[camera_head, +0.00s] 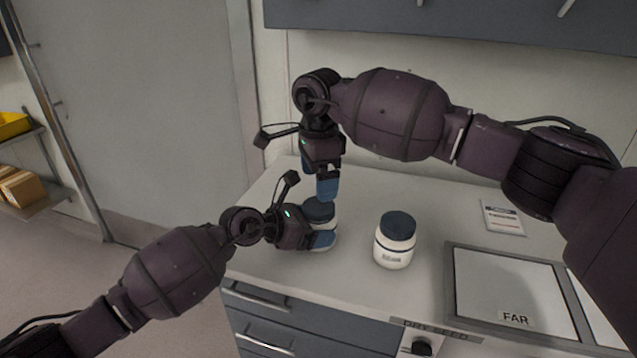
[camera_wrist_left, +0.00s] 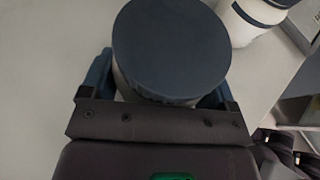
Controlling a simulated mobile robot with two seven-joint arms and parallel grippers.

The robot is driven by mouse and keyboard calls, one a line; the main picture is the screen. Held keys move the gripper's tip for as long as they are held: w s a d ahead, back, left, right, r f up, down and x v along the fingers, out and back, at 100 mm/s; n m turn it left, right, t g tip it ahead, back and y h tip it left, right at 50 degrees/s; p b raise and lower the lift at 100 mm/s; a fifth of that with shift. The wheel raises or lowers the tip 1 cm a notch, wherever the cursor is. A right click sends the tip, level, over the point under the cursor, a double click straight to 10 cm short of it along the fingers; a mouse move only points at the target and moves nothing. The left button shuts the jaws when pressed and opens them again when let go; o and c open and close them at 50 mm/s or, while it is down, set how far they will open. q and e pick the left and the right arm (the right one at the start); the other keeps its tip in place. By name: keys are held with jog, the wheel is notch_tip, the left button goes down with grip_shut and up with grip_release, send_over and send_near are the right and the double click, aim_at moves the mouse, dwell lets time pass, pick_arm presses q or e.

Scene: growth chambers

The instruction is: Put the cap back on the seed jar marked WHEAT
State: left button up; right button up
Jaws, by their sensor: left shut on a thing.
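A white jar (camera_head: 331,222) stands on the counter near its left end, with a dark blue cap (camera_head: 319,209) on its top. My left gripper (camera_head: 322,240) is shut around the jar's body from the left. In the left wrist view the round cap (camera_wrist_left: 170,48) covers the jar's top, between the blue fingers. My right gripper (camera_head: 327,188) points down just above the cap. Its fingers overlap in the view, so their opening is hidden, and no right finger shows on the cap in the wrist view. The held jar's label is hidden, so I cannot read WHEAT.
A second white jar (camera_head: 393,248) with a blue cap stands to the right, its label too small to read. A framed tray area marked FAR (camera_head: 450,290) lies further right. A small card (camera_head: 502,217) lies behind it. Drawers are below the counter.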

aim_at(318, 205)
jog(key=shift+r+n, duration=0.9)
jog(key=shift+r, duration=0.1)
jog(key=shift+f, duration=4.05)
jog(key=c, duration=0.9)
jog(key=shift+m, duration=1.7)
jog(key=shift+c, duration=0.2)
